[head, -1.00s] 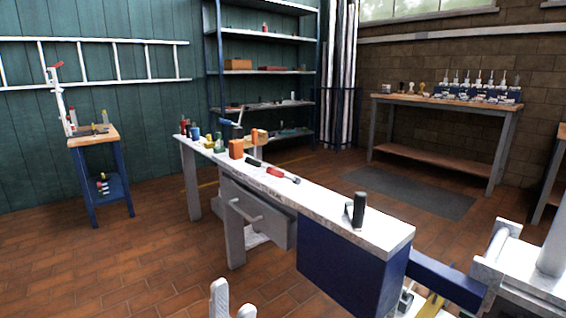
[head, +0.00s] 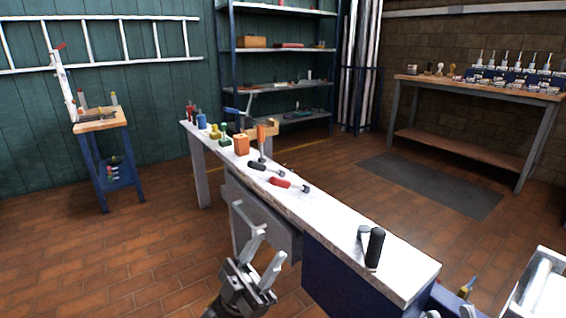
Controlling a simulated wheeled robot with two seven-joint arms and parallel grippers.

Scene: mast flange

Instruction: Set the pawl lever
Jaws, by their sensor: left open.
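A black-handled upright piece (head: 375,248), which may be the pawl lever, stands at the near right end of the long workbench (head: 335,232). A small grey part shows beside its grip; I cannot tell how it is fixed. My left gripper (head: 272,242) is at the bottom centre, in front of the bench's grey drawer in the picture. Its two pale fingers are spread and empty, well left of the black handle. My right gripper does not show.
A red-handled tool (head: 288,185), a black-handled tool (head: 265,168) and an orange block (head: 241,145) lie on the bench. A pale metal frame (head: 540,290) is cut off at bottom right. A small stand (head: 100,122) is at left. Tiled floor is clear at left.

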